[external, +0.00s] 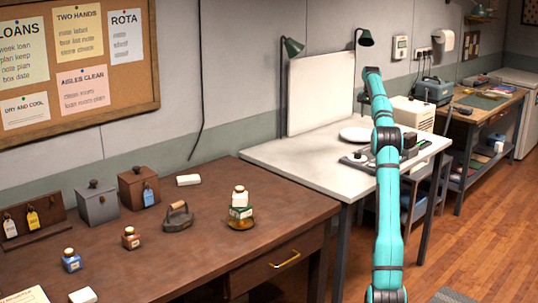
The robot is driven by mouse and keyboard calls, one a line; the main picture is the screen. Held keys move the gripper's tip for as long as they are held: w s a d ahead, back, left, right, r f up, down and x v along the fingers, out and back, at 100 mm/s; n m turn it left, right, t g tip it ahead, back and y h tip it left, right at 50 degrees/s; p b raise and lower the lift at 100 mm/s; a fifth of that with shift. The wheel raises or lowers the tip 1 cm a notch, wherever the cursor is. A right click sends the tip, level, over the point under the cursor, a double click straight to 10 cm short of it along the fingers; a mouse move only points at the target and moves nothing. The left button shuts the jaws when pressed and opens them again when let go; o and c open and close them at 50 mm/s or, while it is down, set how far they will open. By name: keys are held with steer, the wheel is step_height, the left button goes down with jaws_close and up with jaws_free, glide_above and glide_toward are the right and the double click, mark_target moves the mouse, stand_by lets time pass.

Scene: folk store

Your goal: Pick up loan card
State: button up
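I cannot pick out a loan card for certain. A cream printed sheet (14,283) lies at the near left corner of the brown desk, cut off by the picture's edge; its print is too small to read. My teal arm rises from the bottom of the external view, in front of the white table, to a joint near the desk lamp. My gripper cannot be made out; the arm's own links seem to hide it. Whether it holds anything does not show.
The white table (290,152) has a plate (357,134) and a grey tray (355,160). Wooden floor (465,240) is clear at right.

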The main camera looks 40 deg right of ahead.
steer(key=s+d+f, duration=0.2)
steer(key=d, duration=0.1)
steer(key=s+d+f+m+g+y, duration=0.1)
steer(key=d+f, duration=0.2)
steer(key=d, duration=0.1)
steer(key=s+d+f+m, duration=0.1)
steer(key=s+d+f, duration=0.1)
steer(key=d+f, duration=0.1)
steer(key=shift+s+d, duration=0.25)
steer(key=shift+s, duration=0.1)
steer(key=shift+s+f, duration=0.1)
steer(key=shift+f, duration=3.6)
steer(key=shift+c, duration=0.4)
jaws_close()
